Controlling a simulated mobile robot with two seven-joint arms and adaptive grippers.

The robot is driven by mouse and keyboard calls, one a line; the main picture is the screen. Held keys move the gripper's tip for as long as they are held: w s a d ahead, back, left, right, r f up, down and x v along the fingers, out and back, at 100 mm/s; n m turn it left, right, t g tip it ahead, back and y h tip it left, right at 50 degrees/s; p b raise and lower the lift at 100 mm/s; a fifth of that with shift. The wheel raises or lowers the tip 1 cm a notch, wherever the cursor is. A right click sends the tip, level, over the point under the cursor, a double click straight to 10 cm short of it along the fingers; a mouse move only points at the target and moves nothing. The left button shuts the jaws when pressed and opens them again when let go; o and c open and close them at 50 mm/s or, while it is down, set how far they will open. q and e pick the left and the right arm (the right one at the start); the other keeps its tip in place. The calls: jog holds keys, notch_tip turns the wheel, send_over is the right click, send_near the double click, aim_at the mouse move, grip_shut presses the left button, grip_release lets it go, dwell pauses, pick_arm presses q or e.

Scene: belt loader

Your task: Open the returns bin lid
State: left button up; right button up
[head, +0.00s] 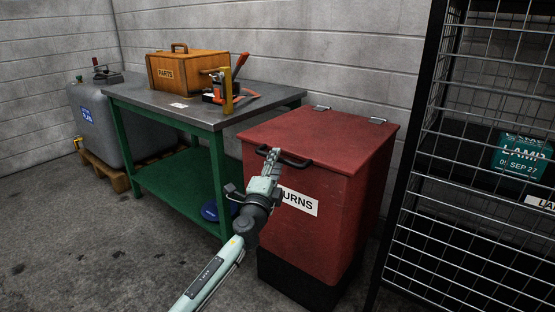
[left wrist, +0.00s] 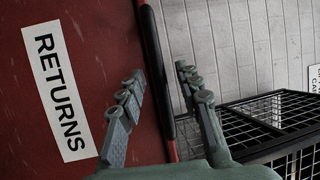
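The returns bin (head: 325,215) is a red box on a black base, with a white label reading RETURNS (left wrist: 58,90). Its red lid (head: 325,135) is down, with two hinges at the back and a black bar handle (head: 293,161) at the front edge. My left gripper (head: 270,155) is at the left part of the handle, in front of the bin, and covers part of the label. In the left wrist view, the gripper (left wrist: 162,85) has its fingers apart, with the dark handle bar (left wrist: 153,55) between them in the picture. Contact cannot be told. My right gripper is not in view.
A green-legged workbench (head: 190,108) stands left of the bin, holding a wooden parts box (head: 180,70) and an orange tool. A black wire cage rack (head: 465,215) stands close on the right. A grey tank (head: 95,115) is at far left. Floor at front left is clear.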

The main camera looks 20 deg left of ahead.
pick_arm(q)
jog(key=shift+w+r, duration=0.15)
jog(key=shift+w, duration=0.8)
jog(key=shift+c, duration=0.5)
grip_shut()
